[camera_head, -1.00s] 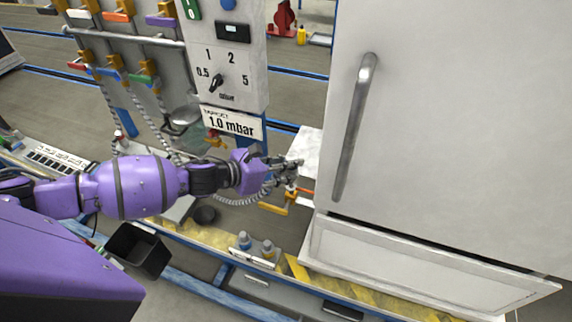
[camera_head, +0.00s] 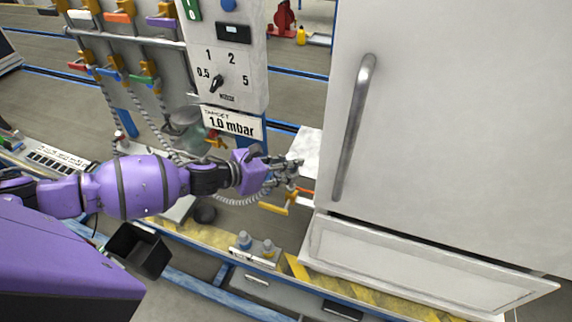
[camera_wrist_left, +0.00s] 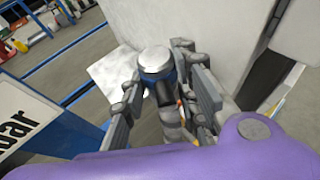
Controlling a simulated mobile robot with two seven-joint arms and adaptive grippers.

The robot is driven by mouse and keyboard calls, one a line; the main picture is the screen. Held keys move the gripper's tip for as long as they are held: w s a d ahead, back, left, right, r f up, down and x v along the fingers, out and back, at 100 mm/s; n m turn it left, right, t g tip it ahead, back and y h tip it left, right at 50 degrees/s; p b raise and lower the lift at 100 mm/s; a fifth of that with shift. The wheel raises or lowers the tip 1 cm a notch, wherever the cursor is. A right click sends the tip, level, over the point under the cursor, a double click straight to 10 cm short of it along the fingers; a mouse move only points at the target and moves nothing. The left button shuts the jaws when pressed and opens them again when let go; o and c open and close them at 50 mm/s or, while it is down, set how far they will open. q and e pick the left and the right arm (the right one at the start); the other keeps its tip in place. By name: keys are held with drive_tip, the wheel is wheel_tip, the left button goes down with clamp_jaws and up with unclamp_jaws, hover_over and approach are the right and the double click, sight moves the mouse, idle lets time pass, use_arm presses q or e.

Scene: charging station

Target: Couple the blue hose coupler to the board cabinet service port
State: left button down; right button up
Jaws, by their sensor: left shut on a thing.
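My left gripper (camera_head: 284,172) is beside the left side of the large white cabinet (camera_head: 440,120). In the left wrist view the gripper (camera_wrist_left: 165,88) is shut on the blue hose coupler (camera_wrist_left: 156,66), which has a silver round end, a blue band and a dark body. In the head view the fingers mostly hide the coupler. A ribbed grey hose (camera_head: 235,200) runs below my wrist. A yellow lever (camera_head: 275,208) shows just below the gripper. I cannot make out the service port, or whether the coupler touches anything. My right gripper is not in view.
A control panel (camera_head: 228,90) with a dial and a "1.0 mbar" sign (camera_head: 232,123) stands behind my left arm. Hoses hang from a rack (camera_head: 130,38) at upper left. Two small bottles (camera_head: 256,245) and a black bin (camera_head: 140,250) are below. The cabinet's long handle (camera_head: 354,125) juts out.

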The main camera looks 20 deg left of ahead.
sight(287, 173)
use_arm(q)
drive_tip(key=shift+f, duration=0.15)
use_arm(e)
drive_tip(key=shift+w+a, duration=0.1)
use_arm(q)
drive_tip(key=shift+f, duration=0.35)
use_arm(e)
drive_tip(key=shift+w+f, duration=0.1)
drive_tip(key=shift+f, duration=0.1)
use_arm(q)
drive_tip(key=shift+f+b, duration=0.15)
drive_tip(key=shift+b, duration=0.15)
drive_tip(key=shift+f, duration=0.15)
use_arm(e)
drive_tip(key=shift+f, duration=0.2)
use_arm(q)
drive_tip(key=shift+f, duration=0.1)
drive_tip(key=shift+f+b, duration=0.35)
drive_tip(key=shift+f, duration=0.4)
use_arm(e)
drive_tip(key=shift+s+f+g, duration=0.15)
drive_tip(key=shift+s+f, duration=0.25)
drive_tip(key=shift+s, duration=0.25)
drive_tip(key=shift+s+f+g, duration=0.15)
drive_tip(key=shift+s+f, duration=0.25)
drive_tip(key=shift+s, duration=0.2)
use_arm(q)
drive_tip(key=shift+f, duration=0.1)
